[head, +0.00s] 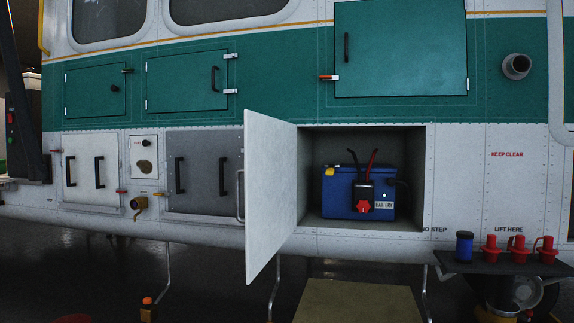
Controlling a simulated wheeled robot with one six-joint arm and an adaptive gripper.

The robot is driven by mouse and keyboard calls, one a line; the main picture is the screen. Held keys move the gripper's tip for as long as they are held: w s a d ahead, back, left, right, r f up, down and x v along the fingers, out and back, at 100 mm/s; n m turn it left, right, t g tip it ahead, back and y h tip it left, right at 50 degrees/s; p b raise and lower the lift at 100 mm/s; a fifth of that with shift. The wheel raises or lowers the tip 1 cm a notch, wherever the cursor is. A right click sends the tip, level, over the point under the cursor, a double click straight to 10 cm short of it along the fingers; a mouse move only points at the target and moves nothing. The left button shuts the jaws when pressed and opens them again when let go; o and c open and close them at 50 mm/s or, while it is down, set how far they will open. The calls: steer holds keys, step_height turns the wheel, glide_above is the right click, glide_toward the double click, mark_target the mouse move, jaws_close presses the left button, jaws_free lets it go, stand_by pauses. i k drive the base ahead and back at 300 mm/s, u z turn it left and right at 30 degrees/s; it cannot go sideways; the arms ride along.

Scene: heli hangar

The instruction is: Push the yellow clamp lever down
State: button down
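A blue battery (345,197) with a "BATTERY" label stands in an open bay (412,160) in the white lower side of the helicopter. A small yellow piece (329,171), which looks like the clamp lever, is at the battery's top left corner. It is too small to tell whether it is raised or down. A black connector with a red star-shaped knob (363,207) is on the battery's front, with a black and a red lead or handle rising above it. My gripper is not in view.
The white bay door (270,190) is swung open toward me on the bay's left side. A dark shelf (500,264) at lower right holds a blue canister (464,247) and several red plugs. A tan mat (358,302) lies below the bay.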

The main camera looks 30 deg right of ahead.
mark_target(329, 171)
steer(key=z, duration=0.15)
steer(key=i, duration=1.05)
steer(key=z, duration=0.7)
